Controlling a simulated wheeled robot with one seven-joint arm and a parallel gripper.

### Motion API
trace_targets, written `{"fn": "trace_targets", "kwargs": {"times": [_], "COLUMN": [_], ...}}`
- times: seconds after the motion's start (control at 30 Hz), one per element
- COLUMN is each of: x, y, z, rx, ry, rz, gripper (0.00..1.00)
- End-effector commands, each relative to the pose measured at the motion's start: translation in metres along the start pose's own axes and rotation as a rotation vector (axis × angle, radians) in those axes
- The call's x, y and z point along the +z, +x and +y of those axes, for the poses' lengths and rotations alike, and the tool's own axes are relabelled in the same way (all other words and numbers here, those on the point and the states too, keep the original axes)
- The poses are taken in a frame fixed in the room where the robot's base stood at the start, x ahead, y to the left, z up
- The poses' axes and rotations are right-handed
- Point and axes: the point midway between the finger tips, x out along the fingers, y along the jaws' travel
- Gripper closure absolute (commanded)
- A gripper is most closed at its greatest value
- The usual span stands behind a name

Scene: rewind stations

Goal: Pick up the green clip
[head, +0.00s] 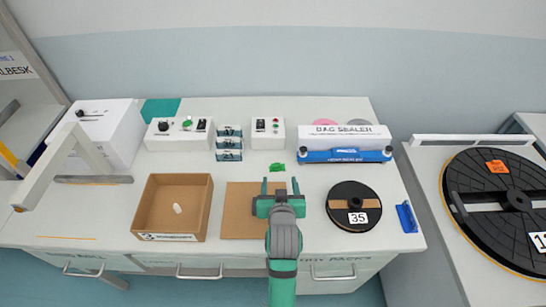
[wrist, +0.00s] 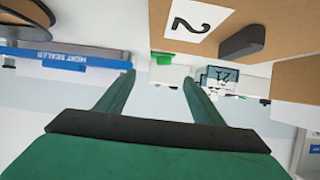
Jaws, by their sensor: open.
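The green clip (head: 277,167) is a small bright green piece on the white bench, just beyond my gripper in the head view. My gripper (head: 279,184) is green, open and empty, with its two fingers pointing toward the back of the bench. In the wrist view, which looks upside down, the clip (wrist: 164,59) shows small and farther off, between the two spread fingertips (wrist: 159,80). The fingers are apart from it. Its exact shape is too small to make out.
A brown mat (head: 236,222) and an open cardboard box (head: 154,208) lie left of my gripper. A black reel marked 35 (head: 337,204) lies right. The blue-fronted bag sealer (head: 345,156), blue racks (head: 229,143) and control boxes (head: 268,132) stand behind. Bench around the clip is clear.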

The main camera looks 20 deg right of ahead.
Motion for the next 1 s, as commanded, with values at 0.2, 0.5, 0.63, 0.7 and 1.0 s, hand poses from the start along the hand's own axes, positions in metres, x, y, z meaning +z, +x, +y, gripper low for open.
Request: {"fn": "trace_targets", "kwargs": {"times": [0.2, 0.5, 0.63, 0.7, 1.0], "x": [-0.001, -0.001, 0.0, 0.002, 0.003], "y": [0.026, 0.056, 0.066, 0.075, 0.107], "z": [0.001, 0.001, 0.001, 0.001, 0.0], "rx": [0.001, 0.001, 0.001, 0.002, 0.001], "ry": [0.0, 0.0, 0.0, 0.001, 0.0], "rz": [-0.002, -0.002, -0.001, -0.003, -0.001], "gripper": [0.39, 0.39, 0.39, 0.39, 0.39]}}
